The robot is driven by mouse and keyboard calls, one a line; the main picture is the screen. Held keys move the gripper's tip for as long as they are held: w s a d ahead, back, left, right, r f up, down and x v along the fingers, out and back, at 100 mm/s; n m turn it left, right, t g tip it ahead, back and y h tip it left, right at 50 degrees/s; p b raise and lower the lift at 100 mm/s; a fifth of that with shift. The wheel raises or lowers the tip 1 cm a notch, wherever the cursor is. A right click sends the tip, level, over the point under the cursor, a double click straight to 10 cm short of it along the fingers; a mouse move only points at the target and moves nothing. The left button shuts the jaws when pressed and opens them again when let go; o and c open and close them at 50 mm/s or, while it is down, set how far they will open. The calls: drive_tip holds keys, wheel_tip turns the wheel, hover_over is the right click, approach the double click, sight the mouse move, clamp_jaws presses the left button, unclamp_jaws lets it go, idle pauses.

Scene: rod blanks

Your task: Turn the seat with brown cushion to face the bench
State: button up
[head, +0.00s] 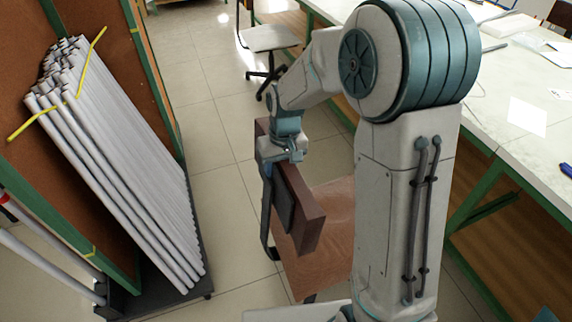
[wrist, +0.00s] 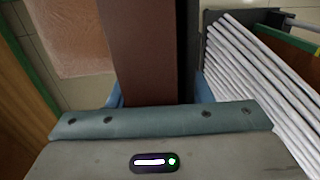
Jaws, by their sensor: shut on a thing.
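The seat with the brown cushion stands on the floor in the head view, its cushion (head: 318,240) partly hidden behind my arm. Its dark brown backrest (head: 308,217) is upright on the cushion's left side, with a black support behind it. The cushion extends from the backrest toward the bench (head: 528,118) at the right. My gripper (head: 279,158) is shut on the backrest's top edge. In the wrist view the backrest (wrist: 140,50) lies between the fingers, with the cushion (wrist: 72,38) to its left. The seat's base is mostly hidden.
A rack of pale rods (head: 120,170) with yellow straps stands at the left, beside a brown, green-framed panel (head: 20,60). Another seat with a pale cushion (head: 270,38) stands at the back by the bench. Tiled floor (head: 215,130) is clear between rack and held seat.

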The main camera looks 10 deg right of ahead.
drive_tip(key=o, duration=1.4)
drive_tip(key=r, duration=0.9)
drive_tip(key=d+r+p, duration=0.1)
drive_tip(key=r, duration=0.4)
drive_tip(key=shift+w+d, duration=0.1)
drive_tip(key=shift+w, duration=0.1)
drive_tip(key=shift+f, duration=0.1)
